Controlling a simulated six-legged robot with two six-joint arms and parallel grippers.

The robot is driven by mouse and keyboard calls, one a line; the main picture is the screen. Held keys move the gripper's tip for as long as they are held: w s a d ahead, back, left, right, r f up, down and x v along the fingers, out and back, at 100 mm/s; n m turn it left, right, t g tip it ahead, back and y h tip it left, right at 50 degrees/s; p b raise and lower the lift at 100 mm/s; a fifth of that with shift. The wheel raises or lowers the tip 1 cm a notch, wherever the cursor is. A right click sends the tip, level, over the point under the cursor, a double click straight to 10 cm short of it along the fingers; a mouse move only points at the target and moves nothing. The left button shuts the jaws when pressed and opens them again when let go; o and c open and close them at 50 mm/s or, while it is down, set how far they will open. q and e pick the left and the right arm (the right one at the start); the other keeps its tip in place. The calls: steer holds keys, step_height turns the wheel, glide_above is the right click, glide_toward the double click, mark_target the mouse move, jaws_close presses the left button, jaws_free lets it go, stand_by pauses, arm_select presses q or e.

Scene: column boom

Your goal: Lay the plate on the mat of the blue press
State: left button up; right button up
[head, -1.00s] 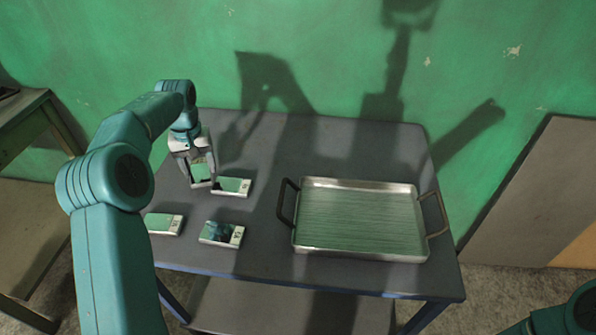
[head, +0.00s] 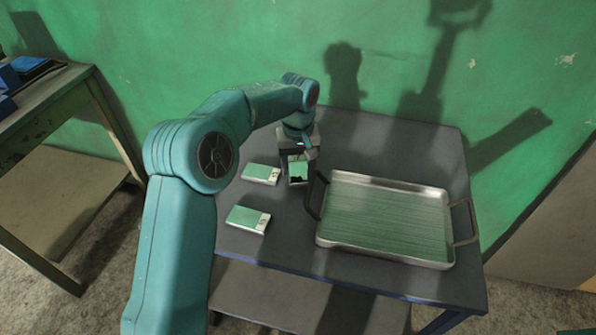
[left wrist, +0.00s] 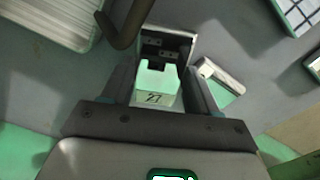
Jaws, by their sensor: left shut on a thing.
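My left gripper (head: 298,158) is shut on a small flat plate (head: 298,172), held upright between the fingers just left of the tray's handle. The held plate also shows in the left wrist view (left wrist: 155,82), with a dark number on a pale label. Whether its lower edge touches the table I cannot tell. A blue thing (head: 32,66), probably the press, stands on the side table at the far left, cut by the picture edge; its mat cannot be made out. My right gripper is out of view.
Two similar plates, one behind (head: 261,174) and one nearer (head: 248,218), lie on the grey table (head: 400,140). A metal tray (head: 385,262) with dark handles stands right of my gripper. The side table (head: 60,112) is apart at left, with a gap of floor between.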

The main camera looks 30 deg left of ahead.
mark_target(298, 169)
arm_select(q)
steer(key=shift+f, duration=1.5)
steer(key=shift+f, duration=0.2)
steer(key=o, duration=1.3)
